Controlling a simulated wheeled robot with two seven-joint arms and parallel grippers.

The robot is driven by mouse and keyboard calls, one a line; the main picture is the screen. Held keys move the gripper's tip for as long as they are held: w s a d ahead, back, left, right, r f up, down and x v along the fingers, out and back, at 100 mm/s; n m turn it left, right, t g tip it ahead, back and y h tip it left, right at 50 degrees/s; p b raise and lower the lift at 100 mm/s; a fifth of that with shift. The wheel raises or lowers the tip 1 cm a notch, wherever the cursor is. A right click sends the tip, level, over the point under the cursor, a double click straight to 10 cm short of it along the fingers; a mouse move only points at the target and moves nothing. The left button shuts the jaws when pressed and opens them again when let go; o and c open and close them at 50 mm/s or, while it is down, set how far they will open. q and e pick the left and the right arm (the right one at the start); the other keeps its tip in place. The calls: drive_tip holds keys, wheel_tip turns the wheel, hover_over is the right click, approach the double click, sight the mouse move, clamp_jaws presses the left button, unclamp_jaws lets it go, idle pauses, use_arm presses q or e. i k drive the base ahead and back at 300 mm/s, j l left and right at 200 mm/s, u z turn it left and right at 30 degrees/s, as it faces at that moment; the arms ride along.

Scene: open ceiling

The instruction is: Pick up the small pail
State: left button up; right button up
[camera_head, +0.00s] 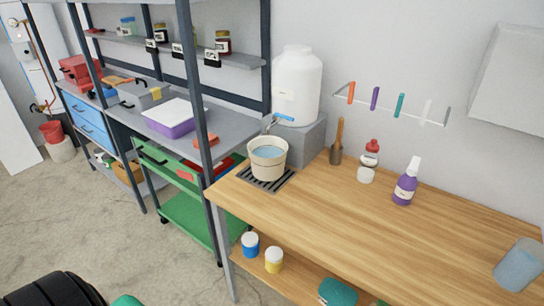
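A small cream pail (267,159) stands upright on a dark slatted drain grate (286,181) at the left end of the wooden counter. It holds bluish water below its rim. The blue tap (279,120) of a white water tank (297,85) is just above and behind the pail. Neither of my grippers shows in this view, so nothing is seen touching the pail.
The wooden counter (345,212) has a clear middle. A purple spray bottle (405,186), red-capped bottle (369,155) and brush (337,145) stand at the back; a translucent cup (519,265) is right. A shelf post (196,110) and green cart (190,215) are left.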

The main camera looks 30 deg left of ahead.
sight(267, 154)
drive_tip(key=i+l+u, duration=0.3)
drive_tip(key=i, duration=0.2)
drive_tip(key=i+l+u, duration=0.3)
drive_tip(key=i+l, duration=0.05)
drive_tip(key=i, duration=0.1)
